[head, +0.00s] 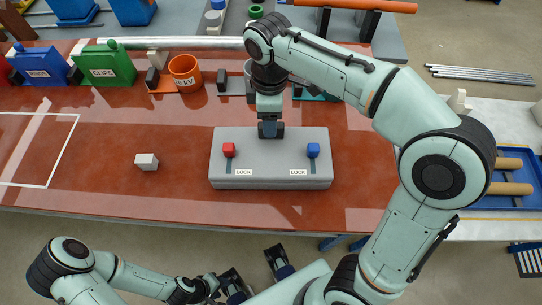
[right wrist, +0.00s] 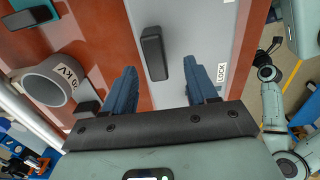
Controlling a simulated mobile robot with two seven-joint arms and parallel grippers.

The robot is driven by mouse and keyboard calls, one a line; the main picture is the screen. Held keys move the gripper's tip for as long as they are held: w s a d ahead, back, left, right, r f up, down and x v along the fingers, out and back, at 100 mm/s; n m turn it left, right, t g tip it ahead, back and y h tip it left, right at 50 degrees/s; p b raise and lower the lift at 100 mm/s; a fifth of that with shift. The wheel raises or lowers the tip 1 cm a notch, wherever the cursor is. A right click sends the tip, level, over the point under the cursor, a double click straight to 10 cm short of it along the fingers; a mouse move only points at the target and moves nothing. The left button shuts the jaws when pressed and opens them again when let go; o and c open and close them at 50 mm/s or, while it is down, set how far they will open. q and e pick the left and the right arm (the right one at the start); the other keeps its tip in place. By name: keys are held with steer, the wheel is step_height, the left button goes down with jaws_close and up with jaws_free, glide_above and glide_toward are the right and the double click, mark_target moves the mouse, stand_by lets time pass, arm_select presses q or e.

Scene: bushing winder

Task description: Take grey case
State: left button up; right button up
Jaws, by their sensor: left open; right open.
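The grey case (head: 270,172) lies flat on the red-brown table. Its top carries a red switch (head: 229,150) and a blue switch (head: 313,151), each beside a LOCK label. My right gripper (head: 270,128) is over the case's far edge, at its middle. In the right wrist view its two blue fingers (right wrist: 160,88) are apart, and the case's black handle (right wrist: 154,52) shows beyond and between them, not gripped. The head view hides the handle behind this gripper. My left gripper (head: 254,268) is open and empty, below the table's near edge.
A white cube (head: 146,161) lies left of the case. Behind stand a green CLIPS bin (head: 104,68), an orange cup (head: 185,72) and a grey cup (right wrist: 50,84) near my right gripper. A white outlined area (head: 30,150) at left is empty.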

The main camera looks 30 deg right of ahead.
mark_target(271, 154)
steer(key=f, duration=0.3)
steer(key=f+b, duration=0.1)
steer(key=f, duration=0.1)
steer(key=shift+w+d+f, duration=0.15)
steer(key=shift+d, duration=0.1)
jaws_close()
